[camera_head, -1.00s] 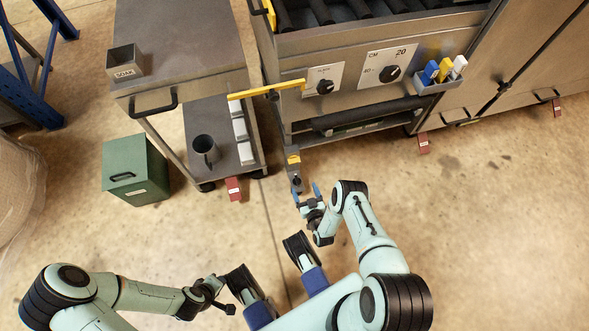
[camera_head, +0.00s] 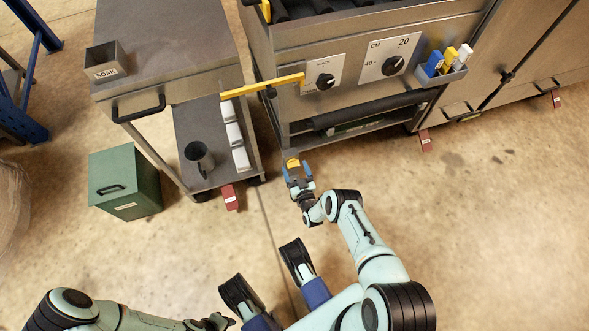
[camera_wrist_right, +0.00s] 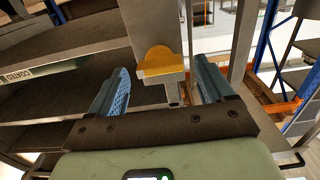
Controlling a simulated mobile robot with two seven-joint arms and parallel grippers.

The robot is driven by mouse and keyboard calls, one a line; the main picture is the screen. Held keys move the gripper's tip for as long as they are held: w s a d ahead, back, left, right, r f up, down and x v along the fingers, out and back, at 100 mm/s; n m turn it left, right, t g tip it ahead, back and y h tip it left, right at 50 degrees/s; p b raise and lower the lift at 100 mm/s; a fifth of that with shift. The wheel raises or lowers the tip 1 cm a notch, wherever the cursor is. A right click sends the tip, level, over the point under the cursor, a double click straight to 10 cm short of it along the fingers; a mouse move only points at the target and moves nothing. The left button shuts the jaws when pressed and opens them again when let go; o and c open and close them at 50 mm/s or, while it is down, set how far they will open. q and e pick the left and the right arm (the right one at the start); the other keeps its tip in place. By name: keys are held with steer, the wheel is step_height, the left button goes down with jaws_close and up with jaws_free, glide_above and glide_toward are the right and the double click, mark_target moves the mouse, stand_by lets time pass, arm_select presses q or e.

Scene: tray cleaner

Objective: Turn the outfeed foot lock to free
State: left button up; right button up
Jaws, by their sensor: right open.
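The yellow-topped foot lock (camera_head: 293,163) is low at the front foot of the steel machine. It also shows in the right wrist view (camera_wrist_right: 158,62), below an upright steel leg. My right gripper (camera_head: 298,173) is open, with its blue fingers on either side of the lock. In the right wrist view the lock lies between the open fingers (camera_wrist_right: 160,80), with gaps on both sides. My left gripper (camera_head: 215,321) is at the bottom edge; its jaw state is unclear.
The machine front (camera_head: 350,70) carries two dials and a yellow lever (camera_head: 262,86). A steel cart (camera_head: 150,60) stands left of it, with a red tag (camera_head: 230,197) near its foot. A green box (camera_head: 125,182) is further left. The floor at right is clear.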

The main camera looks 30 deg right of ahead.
arm_select(q)
steer(key=shift+s+f, duration=0.15)
steer(key=shift+s, duration=0.25)
arm_select(e)
steer(key=shift+w+d, duration=0.1)
steer(key=shift+w, duration=0.35)
steer(key=shift+c, duration=0.3)
steer(key=c, duration=1)
